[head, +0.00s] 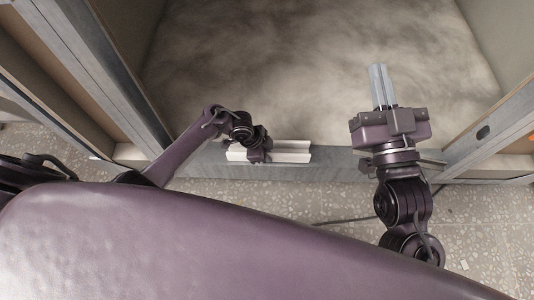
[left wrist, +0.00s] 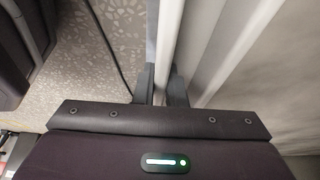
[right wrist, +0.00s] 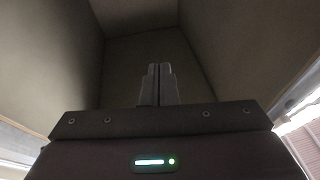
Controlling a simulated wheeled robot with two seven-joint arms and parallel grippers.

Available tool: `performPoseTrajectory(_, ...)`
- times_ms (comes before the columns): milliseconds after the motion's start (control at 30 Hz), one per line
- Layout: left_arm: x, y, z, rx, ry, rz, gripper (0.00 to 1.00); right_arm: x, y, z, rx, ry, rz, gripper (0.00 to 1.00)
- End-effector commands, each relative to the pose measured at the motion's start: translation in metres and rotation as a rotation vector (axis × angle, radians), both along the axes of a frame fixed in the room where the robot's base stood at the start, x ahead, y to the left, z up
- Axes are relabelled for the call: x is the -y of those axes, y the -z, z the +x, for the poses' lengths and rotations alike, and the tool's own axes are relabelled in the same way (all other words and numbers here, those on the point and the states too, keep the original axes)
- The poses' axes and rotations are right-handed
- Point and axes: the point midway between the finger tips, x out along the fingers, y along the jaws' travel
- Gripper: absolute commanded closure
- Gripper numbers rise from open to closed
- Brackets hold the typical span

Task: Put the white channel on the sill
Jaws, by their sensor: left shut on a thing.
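The white channel (head: 290,151) lies lengthwise along the grey sill (head: 205,162) at the pod's front edge in the head view. I cannot tell whether it rests on the sill or is held just above it. My left gripper (head: 257,155) is shut on the channel's near wall, left of its middle, and hides part of it. In the left wrist view, the channel (left wrist: 168,35) runs away between the fingertips (left wrist: 161,82). My right gripper (head: 380,85) is shut and empty, pointing into the pod; its fingers (right wrist: 158,82) are together in the right wrist view.
The pod floor (head: 310,70) behind the sill is mottled and bare. Metal-edged pod walls stand at left (head: 100,75) and right (head: 490,130). Speckled floor (head: 300,205) with a dark cable lies in front of the sill.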

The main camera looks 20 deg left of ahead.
Motion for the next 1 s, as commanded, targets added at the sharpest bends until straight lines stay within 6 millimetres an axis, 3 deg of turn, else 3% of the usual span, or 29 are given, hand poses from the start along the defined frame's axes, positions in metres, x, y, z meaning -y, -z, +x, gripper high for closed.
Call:
performPoseTrajectory(367, 0.000, 0.003, 0.000, 0.000, 0.000, 0.000, 1.00, 0.001, -0.009, -0.002, 0.044, 0.002, 0.018, 1.00)
performPoseTrajectory(400, 0.000, 0.003, 0.000, 0.000, 0.000, 0.001, 0.88, 0.002, -0.010, -0.002, 0.049, 0.002, 0.020, 1.00)
performPoseTrajectory(567, 0.000, 0.003, 0.000, 0.000, 0.000, 0.001, 0.68, 0.002, -0.012, -0.002, 0.053, 0.002, 0.022, 1.00)
performPoseTrajectory(1000, 0.000, -0.001, 0.000, 0.001, 0.000, 0.000, 0.68, 0.000, -0.005, 0.000, 0.008, -0.001, 0.002, 1.00)
